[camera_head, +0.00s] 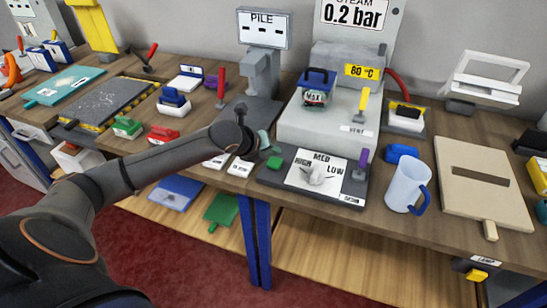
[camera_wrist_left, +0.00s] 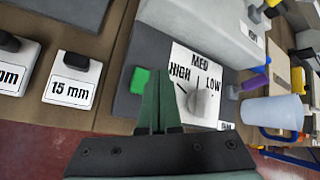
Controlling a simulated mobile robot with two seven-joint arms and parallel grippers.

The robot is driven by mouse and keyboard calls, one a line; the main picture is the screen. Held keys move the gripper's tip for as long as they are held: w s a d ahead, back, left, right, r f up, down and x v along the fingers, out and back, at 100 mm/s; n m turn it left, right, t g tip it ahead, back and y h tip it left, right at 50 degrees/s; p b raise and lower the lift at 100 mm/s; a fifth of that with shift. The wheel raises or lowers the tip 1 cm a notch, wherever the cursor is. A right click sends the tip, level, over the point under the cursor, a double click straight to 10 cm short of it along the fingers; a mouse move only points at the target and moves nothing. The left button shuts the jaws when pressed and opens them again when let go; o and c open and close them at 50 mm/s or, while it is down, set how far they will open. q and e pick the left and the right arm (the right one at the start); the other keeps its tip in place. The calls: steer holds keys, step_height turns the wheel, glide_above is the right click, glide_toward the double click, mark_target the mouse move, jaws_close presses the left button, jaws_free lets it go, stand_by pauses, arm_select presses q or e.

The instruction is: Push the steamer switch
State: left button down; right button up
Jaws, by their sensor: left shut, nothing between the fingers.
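The steamer (camera_head: 325,125) is a grey block with "STEAM 0.2 bar" and "60 °C" signs. Before it is a dark control panel (camera_head: 270,179) with a white HIGH/MED/LOW plate and a grey dial (camera_head: 317,172). A green switch (camera_head: 274,162) is at the panel's left and a purple lever (camera_head: 362,160) at its right. My left gripper (camera_head: 266,143) is shut and empty, close to the green switch. In the left wrist view my fingertips (camera_wrist_left: 163,76) appear just right of the green switch (camera_wrist_left: 140,80); contact cannot be told. My right gripper is not in view.
A blue-handled jug (camera_head: 406,186) and a wooden board (camera_head: 480,183) stand to the right. A yellow lever (camera_head: 363,101) rises from the steamer. White gauge blocks, one marked 15 mm (camera_wrist_left: 70,88), lie left of the panel. The bench's front edge is close.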

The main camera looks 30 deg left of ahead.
mark_target(273, 164)
arm_select(q)
step_height(273, 164, up, 2)
steer(key=shift+r+p, duration=0.1)
steer(key=shift+p, duration=0.55)
steer(key=shift+r+p, duration=0.5)
steer(key=shift+r, duration=0.95)
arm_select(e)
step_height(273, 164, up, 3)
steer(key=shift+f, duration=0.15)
